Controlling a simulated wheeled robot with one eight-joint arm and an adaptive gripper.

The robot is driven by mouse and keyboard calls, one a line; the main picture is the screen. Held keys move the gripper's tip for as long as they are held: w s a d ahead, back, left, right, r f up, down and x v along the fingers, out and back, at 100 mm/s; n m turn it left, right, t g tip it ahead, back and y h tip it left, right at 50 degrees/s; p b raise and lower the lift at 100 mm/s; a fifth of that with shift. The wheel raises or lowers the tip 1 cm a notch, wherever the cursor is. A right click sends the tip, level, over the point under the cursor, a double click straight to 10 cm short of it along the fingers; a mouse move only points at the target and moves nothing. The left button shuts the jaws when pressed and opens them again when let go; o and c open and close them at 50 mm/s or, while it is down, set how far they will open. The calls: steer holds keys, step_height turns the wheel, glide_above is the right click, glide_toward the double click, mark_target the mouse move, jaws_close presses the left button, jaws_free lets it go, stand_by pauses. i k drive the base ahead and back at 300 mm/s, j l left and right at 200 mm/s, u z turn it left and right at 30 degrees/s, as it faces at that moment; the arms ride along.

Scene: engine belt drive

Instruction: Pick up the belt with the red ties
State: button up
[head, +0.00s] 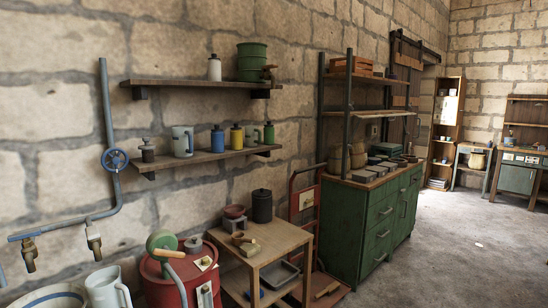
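I cannot make out a belt with red ties in the head view. My gripper is not in view either. No engine or belt drive can be told apart among the things along the wall.
A red drum (168,289) and a small wooden table (281,240) stand close at the bottom. A red hand truck (294,205) and a green cabinet (358,221) stand beyond. Wall shelves (205,158) hold mugs and bottles. The concrete floor (460,250) at the right is clear.

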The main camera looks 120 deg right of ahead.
mark_target(411, 159)
steer(key=z, duration=5)
